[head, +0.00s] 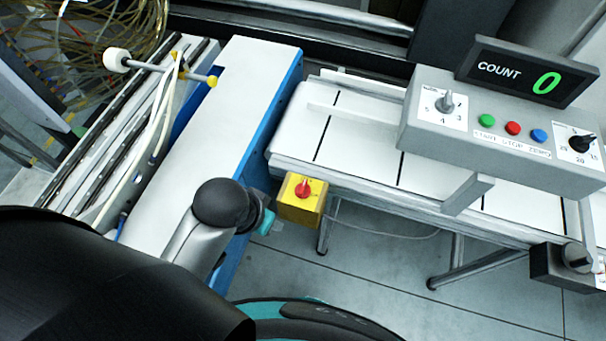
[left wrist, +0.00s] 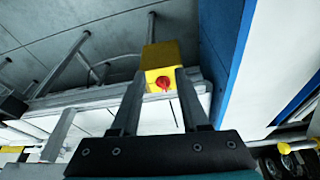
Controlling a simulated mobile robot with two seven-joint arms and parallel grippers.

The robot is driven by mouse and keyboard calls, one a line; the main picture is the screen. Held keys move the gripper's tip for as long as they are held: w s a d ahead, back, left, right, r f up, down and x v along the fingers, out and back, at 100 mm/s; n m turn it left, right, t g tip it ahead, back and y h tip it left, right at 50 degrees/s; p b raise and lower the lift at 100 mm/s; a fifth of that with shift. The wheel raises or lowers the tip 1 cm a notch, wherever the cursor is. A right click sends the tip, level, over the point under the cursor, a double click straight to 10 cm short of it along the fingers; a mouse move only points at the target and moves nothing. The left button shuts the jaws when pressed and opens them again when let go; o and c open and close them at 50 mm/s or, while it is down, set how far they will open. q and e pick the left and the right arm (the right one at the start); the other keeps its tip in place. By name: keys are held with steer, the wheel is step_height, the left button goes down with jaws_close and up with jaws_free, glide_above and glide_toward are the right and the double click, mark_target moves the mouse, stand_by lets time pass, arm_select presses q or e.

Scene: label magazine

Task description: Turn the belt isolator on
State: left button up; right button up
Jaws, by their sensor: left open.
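The belt isolator is a yellow box (head: 299,210) with a red rotary knob (head: 304,188) on its face, mounted at the near left end of the conveyor. In the head view the knob's grip looks roughly upright; its marking is too small to read. In the left wrist view the yellow box (left wrist: 160,56) and red knob (left wrist: 164,83) appear between the fingers of my left gripper (left wrist: 160,78). The gripper is open and empty, its fingers pointing towards the box. In the head view my arm hides most of this gripper. My right gripper is not in view.
A white conveyor (head: 362,130) runs right from the isolator, carrying a grey control box (head: 500,140) with knobs and coloured buttons. A display (head: 527,75) reads COUNT 0. A white-topped, blue-sided bench (head: 235,95) stands close left of the isolator. Open floor (head: 370,262) lies below the conveyor.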

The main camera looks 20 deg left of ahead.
arm_select(q)
steer(key=w+d+r+h, duration=0.1)
steer(key=w+d+r, duration=0.2)
steer(key=w+d, duration=0.1)
steer(key=n+g+y, duration=0.2)
steer(key=g, duration=0.1)
glide_above(302, 187)
step_height(302, 187, down, 14)
steer(key=b, duration=0.3)
steer(key=shift+w+f, duration=0.1)
steer(key=shift+f, duration=0.15)
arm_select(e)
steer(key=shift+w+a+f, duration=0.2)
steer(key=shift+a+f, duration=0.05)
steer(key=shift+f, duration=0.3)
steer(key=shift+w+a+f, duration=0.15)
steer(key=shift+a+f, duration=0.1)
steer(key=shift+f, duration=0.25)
arm_select(q)
steer(key=shift+d, duration=0.1)
jaws_close()
